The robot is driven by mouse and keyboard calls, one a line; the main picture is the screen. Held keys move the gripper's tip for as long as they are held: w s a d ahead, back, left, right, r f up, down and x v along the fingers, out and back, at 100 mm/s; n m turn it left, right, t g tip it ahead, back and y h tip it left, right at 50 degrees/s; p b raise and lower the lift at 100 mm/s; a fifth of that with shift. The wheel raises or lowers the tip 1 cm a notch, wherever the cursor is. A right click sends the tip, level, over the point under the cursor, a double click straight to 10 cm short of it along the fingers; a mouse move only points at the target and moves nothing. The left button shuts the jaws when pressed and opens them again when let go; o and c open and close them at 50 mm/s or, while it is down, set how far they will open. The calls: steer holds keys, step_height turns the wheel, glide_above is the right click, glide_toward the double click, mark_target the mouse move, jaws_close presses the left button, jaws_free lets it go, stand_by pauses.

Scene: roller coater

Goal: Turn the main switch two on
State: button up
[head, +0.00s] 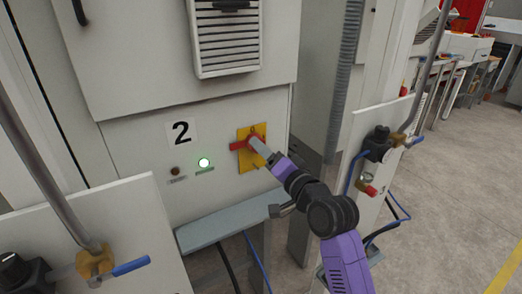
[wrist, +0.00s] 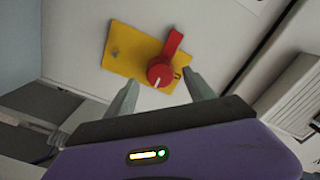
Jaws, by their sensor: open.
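The main switch two is a red rotary handle (head: 240,146) on a yellow plate (head: 245,163), on the grey cabinet panel marked "2" (head: 180,133). In the head view the handle points left, roughly level. In the wrist view the red handle (wrist: 172,45) has a round hub with a pale mark, on the yellow plate (wrist: 125,52).
A grey ledge (head: 230,226) juts out below. Panels with pipes and blue-handled valves (head: 131,266) stand at both sides. Open floor (head: 450,190) lies to the right.

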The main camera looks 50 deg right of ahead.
steer(key=v, duration=0.4)
steer(key=shift+s+a+b, duration=0.1)
steer(key=shift+s+b, duration=0.3)
steer(key=s+a+f+n+g+y, duration=0.1)
steer(key=s+a+f+n, duration=0.3)
steer(key=s+a, duration=0.3)
steer(key=s+a+f+n+y, duration=0.2)
steer(key=s+a+f+n, duration=0.3)
steer(key=s, duration=0.9)
steer(key=s+a+f+n+g+y, duration=0.1)
steer(key=s+a+f+n, duration=0.3)
steer(key=s+a, duration=0.6)
step_height(320, 180, down, 3)
steer(key=shift+s+a+r+n+g+y+b, duration=0.2)
steer(key=shift+s+a+n+g+y+b, duration=0.1)
steer(key=shift+s+a+y, duration=0.25)
